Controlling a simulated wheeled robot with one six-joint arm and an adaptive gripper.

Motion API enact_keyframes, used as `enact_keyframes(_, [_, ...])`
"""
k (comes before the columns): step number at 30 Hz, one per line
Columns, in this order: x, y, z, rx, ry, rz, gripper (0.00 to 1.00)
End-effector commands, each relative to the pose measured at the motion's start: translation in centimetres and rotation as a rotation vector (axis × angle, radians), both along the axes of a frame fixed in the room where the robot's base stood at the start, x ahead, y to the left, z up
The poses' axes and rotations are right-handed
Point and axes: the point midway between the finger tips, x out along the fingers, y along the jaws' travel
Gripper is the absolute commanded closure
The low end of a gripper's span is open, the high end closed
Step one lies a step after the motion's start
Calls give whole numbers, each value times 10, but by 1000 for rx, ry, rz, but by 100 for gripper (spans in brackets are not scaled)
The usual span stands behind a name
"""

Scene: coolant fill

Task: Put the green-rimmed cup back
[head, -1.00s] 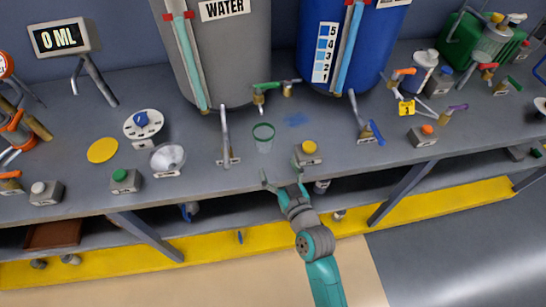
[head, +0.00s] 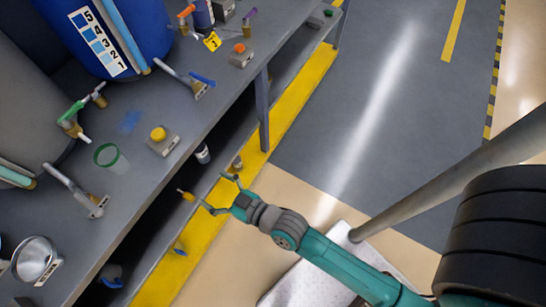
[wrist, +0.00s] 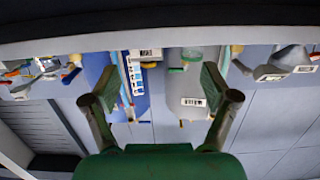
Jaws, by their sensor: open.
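The green-rimmed cup (head: 107,156), clear with a green ring at its top, stands upright on the grey bench (head: 128,190) at the left of the head view. It is just in front of the green-handled tap (head: 72,112), beside a yellow button block (head: 162,141). What seems to be its green rim shows between my fingers in the wrist view (wrist: 192,54), where the scene appears upside down. My gripper (head: 216,192) is open and empty, in front of the bench edge and apart from the cup.
A lever valve (head: 76,191) and a metal funnel (head: 35,259) stand left of the cup. The blue tank (head: 100,40) is behind. Open floor (head: 360,120) lies to the right.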

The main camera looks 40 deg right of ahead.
Motion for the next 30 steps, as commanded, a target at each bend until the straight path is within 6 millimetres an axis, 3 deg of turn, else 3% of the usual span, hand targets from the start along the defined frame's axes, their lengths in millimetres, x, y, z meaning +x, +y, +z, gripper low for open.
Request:
enact_keyframes(1, [-22, -14, -4, -5, 16, -27, 14])
enact_keyframes(8, [-107, -59, -1, -18, 58, -128, 14])
enact_keyframes(18, [-218, -97, 38, -33, 110, -242, 14])
enact_keyframes(24, [-258, -104, 65, -34, 130, -276, 14])
enact_keyframes(27, [-266, -105, 74, -34, 134, -284, 14])
enact_keyframes(28, [-268, -105, 75, -34, 134, -286, 7])
enact_keyframes(30, [-270, -105, 77, -34, 136, -289, 5])
